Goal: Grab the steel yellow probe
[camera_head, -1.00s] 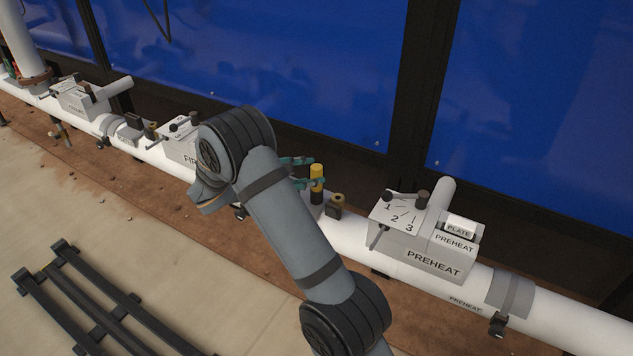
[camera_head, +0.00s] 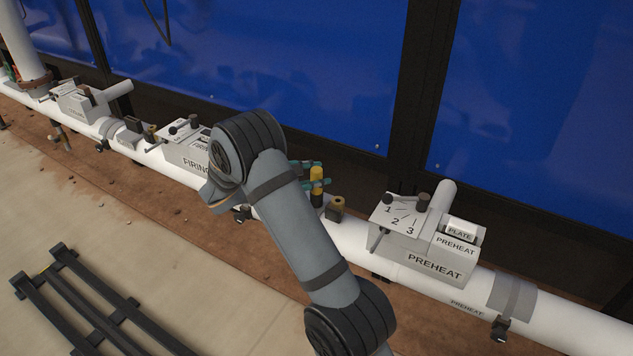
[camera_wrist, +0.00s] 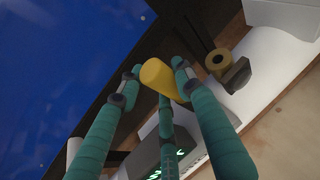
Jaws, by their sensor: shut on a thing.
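The yellow probe (camera_head: 317,175) stands upright on the white pipe, its yellow upper part above a dark lower part. My gripper (camera_head: 311,182), with green fingers, is shut on its yellow part. In the wrist view the round yellow end of the probe (camera_wrist: 160,75) sits between the fingertips (camera_wrist: 155,80), with fingers on both sides and one below. My arm hides part of the pipe and gripper in the head view.
A dark block with a brass ring (camera_head: 336,206) is close to the right of the probe. The PREHEAT box (camera_head: 433,263) stands further right on the white pipe (camera_head: 570,325), the FIRING box (camera_head: 188,155) to the left. A blue panel (camera_head: 300,70) is behind.

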